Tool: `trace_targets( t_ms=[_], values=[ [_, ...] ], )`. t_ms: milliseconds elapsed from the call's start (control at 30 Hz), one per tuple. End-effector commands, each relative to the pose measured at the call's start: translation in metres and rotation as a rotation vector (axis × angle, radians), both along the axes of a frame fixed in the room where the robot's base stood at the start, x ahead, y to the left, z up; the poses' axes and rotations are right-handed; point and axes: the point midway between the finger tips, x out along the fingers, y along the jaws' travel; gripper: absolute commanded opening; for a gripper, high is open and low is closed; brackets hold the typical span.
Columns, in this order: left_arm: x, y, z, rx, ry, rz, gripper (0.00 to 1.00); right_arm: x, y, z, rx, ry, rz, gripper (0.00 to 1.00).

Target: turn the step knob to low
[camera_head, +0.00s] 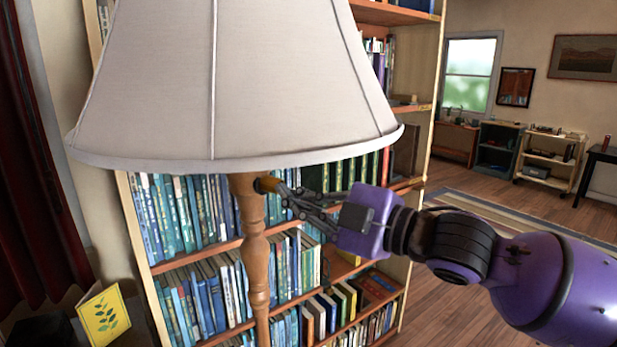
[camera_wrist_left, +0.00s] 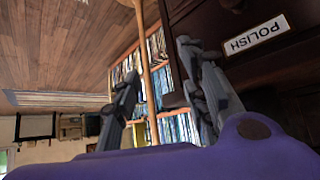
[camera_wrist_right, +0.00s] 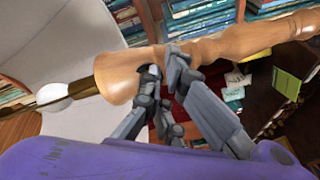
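A floor lamp with a large pale shade (camera_head: 230,80) and a turned wooden post (camera_head: 255,250) stands in front of me. A small brownish-gold knob (camera_head: 267,184) sticks out from the post just under the shade. My right gripper (camera_head: 284,192) reaches in from the right with its fingertips at the knob. In the right wrist view the fingertips (camera_wrist_right: 164,64) are close together against the post (camera_wrist_right: 215,48); the knob is hidden there, so I cannot tell whether they grip it. My left gripper (camera_wrist_left: 157,65) is open and empty, away from the lamp.
A tall bookcase (camera_head: 422,160) full of books stands behind the lamp. A dark cabinet with a POLISH label (camera_wrist_left: 256,34) is beside my left gripper. A yellow leaf-patterned card (camera_head: 103,316) is at lower left. Open wooden floor (camera_head: 435,305) lies to the right.

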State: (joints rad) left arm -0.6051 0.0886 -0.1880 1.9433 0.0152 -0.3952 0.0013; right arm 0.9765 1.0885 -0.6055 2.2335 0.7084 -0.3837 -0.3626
Motion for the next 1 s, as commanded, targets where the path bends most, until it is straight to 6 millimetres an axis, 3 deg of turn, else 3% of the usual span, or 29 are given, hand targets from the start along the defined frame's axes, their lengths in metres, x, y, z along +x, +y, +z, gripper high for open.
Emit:
trace_targets(
  t_ms=[467,1000],
  values=[
    [0.003,-0.002,0.001,-0.003,-0.004,0.002,0.40,0.002,-0.002,-0.007,0.000,0.000,0.002,0.00],
    [0.023,0.002,0.025,0.007,-0.057,-0.008,0.40,-0.029,-0.049,-0.005,-0.001,-0.003,-0.001,0.00]
  ],
)
